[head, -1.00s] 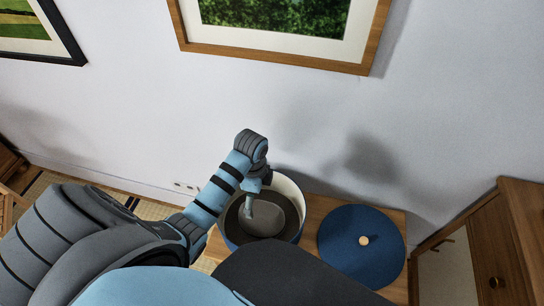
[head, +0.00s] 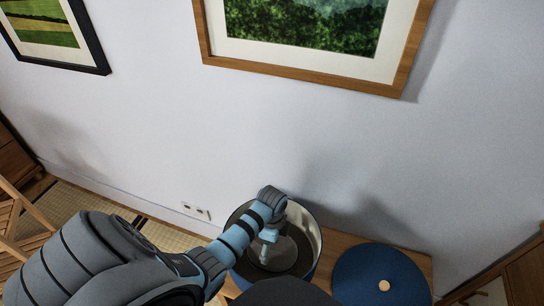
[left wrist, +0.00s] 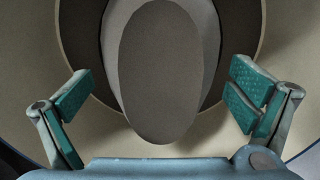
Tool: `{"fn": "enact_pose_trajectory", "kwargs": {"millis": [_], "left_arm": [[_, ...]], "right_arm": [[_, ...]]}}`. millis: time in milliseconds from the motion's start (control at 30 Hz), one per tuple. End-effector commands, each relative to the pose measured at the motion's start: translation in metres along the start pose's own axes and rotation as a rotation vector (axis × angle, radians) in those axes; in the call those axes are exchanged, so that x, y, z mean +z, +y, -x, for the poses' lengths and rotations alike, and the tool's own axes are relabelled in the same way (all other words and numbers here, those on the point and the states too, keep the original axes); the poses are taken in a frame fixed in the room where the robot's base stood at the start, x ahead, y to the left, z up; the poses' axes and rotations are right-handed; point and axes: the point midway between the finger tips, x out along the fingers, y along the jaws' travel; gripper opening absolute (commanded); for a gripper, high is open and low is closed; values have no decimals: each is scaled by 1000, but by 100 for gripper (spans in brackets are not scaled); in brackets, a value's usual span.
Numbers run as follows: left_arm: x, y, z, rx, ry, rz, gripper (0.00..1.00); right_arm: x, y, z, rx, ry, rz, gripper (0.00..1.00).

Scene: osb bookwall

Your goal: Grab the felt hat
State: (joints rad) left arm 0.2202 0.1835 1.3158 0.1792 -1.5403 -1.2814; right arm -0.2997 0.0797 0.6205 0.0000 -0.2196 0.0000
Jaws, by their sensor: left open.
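The grey felt hat (head: 283,256) lies crown up inside an open round box (head: 313,249), cream inside and blue outside. In the left wrist view, the hat's oval crown (left wrist: 160,75) is in the middle, with its darker brim around it. My left gripper (head: 267,254) reaches down into the box over the hat. In the wrist view my left gripper (left wrist: 162,95) is open, with one finger pad on each side of the crown. A gap shows between each pad and the crown. My arm hides part of the hat in the head view. My right gripper is not in view.
The blue round lid (head: 365,275) with a pale knob lies right of the box on a wooden surface (head: 338,243). The wall is close behind, with framed pictures (head: 300,50) above. A wooden cabinet (head: 525,270) stands at the right edge, and wooden furniture (head: 22,225) at the left.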

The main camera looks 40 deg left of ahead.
Motion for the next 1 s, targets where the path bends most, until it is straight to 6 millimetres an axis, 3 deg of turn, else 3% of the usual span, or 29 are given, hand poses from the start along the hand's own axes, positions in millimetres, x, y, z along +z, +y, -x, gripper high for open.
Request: {"fn": "enact_pose_trajectory", "kwargs": {"millis": [67, 500, 833, 1000], "left_arm": [[0, 0, 2, 0, 0, 0, 100], [0, 0, 2, 0, 0, 0, 31], [0, 0, 7, 0, 0, 0, 29], [0, -1, 31, -3, 0, 0, 29]], "right_arm": [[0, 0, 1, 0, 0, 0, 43], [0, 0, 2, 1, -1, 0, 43], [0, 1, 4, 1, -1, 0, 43], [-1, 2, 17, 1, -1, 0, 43]]}}
